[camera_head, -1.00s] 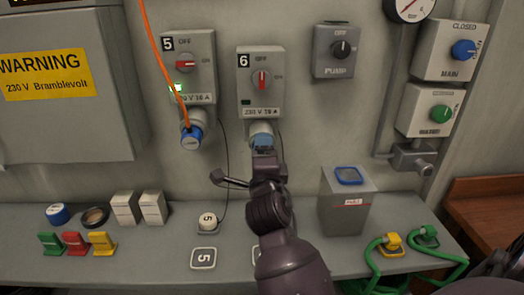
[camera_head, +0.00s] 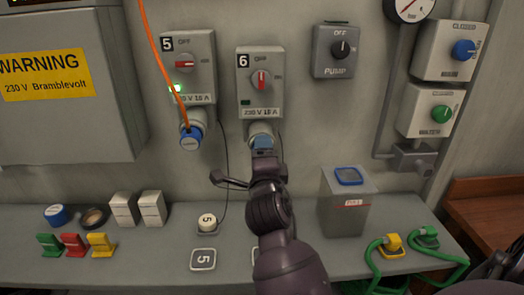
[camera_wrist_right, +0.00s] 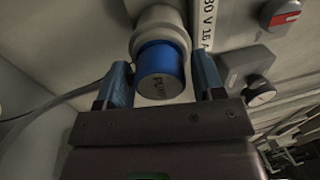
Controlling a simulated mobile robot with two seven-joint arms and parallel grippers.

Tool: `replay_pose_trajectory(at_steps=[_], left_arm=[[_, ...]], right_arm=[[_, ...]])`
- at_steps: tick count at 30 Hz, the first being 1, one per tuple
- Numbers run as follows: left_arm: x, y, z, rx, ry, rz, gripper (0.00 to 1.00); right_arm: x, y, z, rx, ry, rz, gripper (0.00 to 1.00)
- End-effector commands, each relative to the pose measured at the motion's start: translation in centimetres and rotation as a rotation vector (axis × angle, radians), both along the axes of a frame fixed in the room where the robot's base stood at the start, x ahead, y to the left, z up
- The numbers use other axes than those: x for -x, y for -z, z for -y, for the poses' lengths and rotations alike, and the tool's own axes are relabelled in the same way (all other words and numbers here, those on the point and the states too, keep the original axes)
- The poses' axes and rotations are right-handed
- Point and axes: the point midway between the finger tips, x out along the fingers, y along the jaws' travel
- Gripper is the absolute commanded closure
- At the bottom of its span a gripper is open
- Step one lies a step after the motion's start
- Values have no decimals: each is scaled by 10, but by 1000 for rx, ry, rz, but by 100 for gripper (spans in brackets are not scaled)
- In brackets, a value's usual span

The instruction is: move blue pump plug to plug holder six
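The blue pump plug (camera_wrist_right: 163,72), with lettering on its end, sits in the pale socket under switch box 6 (camera_head: 260,85), as the right wrist view shows. My right gripper (camera_wrist_right: 163,84) has one finger on each side of it, with narrow gaps showing, so it looks open around the plug. In the head view my right gripper (camera_head: 262,148) reaches up to that socket (camera_head: 261,131) and covers most of the plug. Plug holder six is not clearly visible; my right arm covers the bench just right of the plate marked 5 (camera_head: 203,259). My left gripper is not in view.
Another blue plug (camera_head: 190,139) sits under box 5 (camera_head: 188,70), with an orange cable in front. A white cap (camera_head: 207,222) with a thin cord lies on the bench. A grey box (camera_head: 345,205) and green-cabled plugs (camera_head: 393,243) stand right; coloured clips (camera_head: 74,244) lie left.

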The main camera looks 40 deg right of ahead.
Motion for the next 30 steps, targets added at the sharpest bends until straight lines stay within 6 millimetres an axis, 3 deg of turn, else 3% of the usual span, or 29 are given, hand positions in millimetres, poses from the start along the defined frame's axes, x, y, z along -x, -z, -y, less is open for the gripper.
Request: replay_pose_trajectory(at_steps=[1,10,30], left_arm=[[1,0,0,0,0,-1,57],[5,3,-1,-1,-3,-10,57],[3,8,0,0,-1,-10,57]], right_arm=[[0,0,0,0,0,0,45],[0,0,0,0,0,0,90],[15,4,-10,-1,-2,-1,90]])
